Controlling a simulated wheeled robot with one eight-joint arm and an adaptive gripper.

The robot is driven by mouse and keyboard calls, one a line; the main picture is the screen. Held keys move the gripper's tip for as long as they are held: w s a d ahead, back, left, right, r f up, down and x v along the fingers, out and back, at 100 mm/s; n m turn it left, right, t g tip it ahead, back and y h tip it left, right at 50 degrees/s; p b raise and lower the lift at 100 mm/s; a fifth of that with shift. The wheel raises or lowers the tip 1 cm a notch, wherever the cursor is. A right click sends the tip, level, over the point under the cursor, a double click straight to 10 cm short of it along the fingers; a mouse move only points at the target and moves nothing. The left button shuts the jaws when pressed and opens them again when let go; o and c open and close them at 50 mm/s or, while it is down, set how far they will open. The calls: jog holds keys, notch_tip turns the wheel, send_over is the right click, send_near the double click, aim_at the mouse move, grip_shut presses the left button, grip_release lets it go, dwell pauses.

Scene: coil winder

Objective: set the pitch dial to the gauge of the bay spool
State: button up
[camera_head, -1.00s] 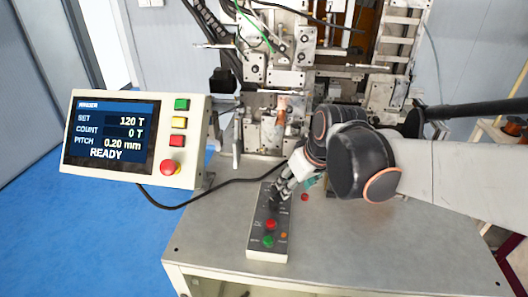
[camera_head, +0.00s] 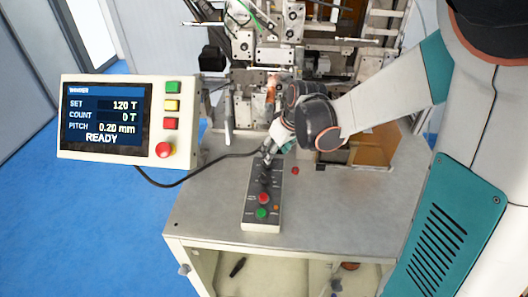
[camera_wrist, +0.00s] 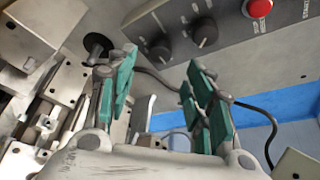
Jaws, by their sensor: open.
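A slim grey control box (camera_head: 262,212) lies on the bench, with red and green buttons at its near end. My gripper (camera_head: 267,155) is over its far end and partly covers the dials in the head view. In the wrist view two dark dials (camera_wrist: 160,48) (camera_wrist: 204,32) show on the box beyond my gripper (camera_wrist: 155,85). The teal-padded fingers are apart with nothing between them, and I cannot tell that they touch a dial. The display (camera_head: 104,118) reads SET 120 T, COUNT 0 T, PITCH 0.20 mm, READY. I cannot clearly identify the bay spool or its gauge.
A black cable (camera_head: 185,187) runs from the display panel to the box. Below, an open compartment (camera_head: 280,272) holds a dark tool (camera_head: 237,267) and a reddish round thing (camera_head: 350,267). The bench left of the box is clear.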

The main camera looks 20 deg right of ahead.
jog(key=b+x, duration=0.1)
jog(key=x, duration=0.5)
jog(key=shift+w+f, duration=0.15)
jog(key=shift+f, duration=0.15)
jog(key=shift+c, duration=0.6)
jog(key=c, duration=0.9)
